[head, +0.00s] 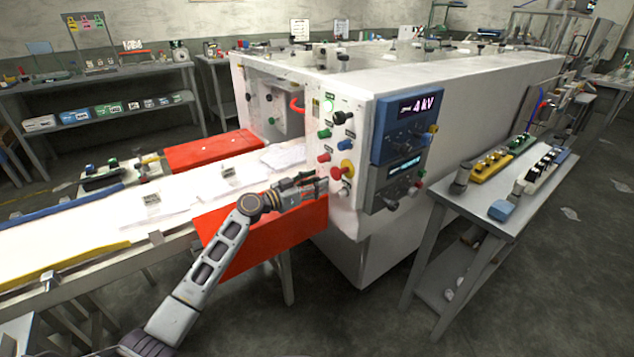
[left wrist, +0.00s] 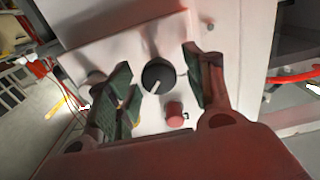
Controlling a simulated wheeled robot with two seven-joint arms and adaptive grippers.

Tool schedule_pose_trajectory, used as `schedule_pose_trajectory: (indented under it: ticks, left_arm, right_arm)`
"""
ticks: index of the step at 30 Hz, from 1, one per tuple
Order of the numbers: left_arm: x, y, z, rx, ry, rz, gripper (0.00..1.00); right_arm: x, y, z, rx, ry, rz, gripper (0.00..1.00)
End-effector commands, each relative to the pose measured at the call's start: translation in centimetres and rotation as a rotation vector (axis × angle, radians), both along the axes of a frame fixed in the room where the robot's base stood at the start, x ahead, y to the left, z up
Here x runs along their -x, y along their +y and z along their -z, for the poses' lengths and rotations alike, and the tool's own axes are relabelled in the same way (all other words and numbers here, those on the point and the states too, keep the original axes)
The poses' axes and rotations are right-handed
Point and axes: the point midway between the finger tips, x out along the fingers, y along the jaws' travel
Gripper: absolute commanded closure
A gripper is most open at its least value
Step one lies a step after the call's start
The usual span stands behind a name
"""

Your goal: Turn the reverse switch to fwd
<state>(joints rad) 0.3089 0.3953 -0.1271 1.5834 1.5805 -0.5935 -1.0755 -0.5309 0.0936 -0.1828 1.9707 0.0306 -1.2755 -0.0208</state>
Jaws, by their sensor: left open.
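A black rotary knob (left wrist: 159,76) with a white pointer line sits on the pale machine panel in the left wrist view. Its pointer slants down and left in that picture, and no label on it can be read. My left gripper (head: 317,186) is at the lower left part of the control panel (head: 343,100) in the head view. In the left wrist view its open fingers (left wrist: 160,92) stand on either side of the knob, with a gap to it. In the head view I cannot tell which control this knob is. My right gripper is not in view.
A red button (left wrist: 176,116) is close to the knob, near the right finger. A yellow and red stop button (head: 346,169) is above the gripper. A blue display unit (head: 408,122) and a grey side table (head: 478,212) are to the right.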

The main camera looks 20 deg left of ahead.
Motion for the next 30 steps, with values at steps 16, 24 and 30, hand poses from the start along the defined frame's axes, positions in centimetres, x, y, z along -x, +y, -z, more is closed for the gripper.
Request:
schedule_pose_trajectory:
  ticks: [16, 24, 30]
  left_arm:
    - [-0.61, -0.50, -0.01, -0.001, -0.001, 0.000, 0.53]
    - [-0.60, -0.50, 0.00, 0.000, 0.000, 0.000, 0.88]
    - [-0.60, -0.50, 0.00, 0.002, 0.001, 0.001, 0.93]
  right_arm:
    - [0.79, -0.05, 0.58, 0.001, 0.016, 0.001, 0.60]
    - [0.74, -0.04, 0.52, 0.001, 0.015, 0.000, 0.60]
    - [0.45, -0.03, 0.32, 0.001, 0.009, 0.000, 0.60]
